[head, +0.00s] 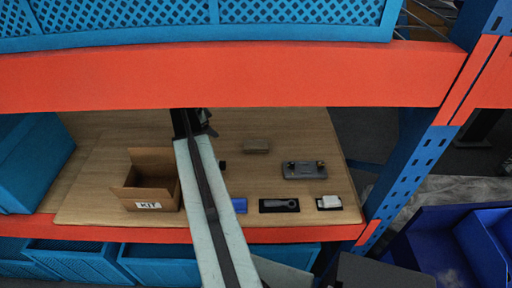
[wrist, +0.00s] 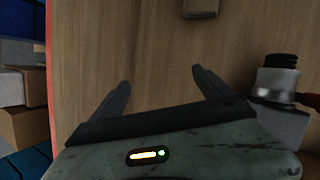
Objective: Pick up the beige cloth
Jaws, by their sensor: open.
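The beige cloth looks like a small, flat, tan-grey folded block (head: 256,146) lying on the wooden board, right of my arm's end in the head view. In the wrist view a tan block that appears to be the same cloth (wrist: 201,7) shows at the top edge, partly cut off. My gripper (wrist: 160,80) is open, with bare wood between its two dark fingers. It is apart from the cloth. In the head view the dark end of my arm (head: 190,122) is left of the cloth, and its fingers are hard to make out.
A grey device with knobs (head: 303,171) sits right of the cloth. An open cardboard KIT box (head: 150,184) stands left of my arm. A blue item (head: 239,205), a black holder (head: 279,205) and a white block on a black base (head: 329,202) line the front. An orange beam (head: 230,77) crosses above.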

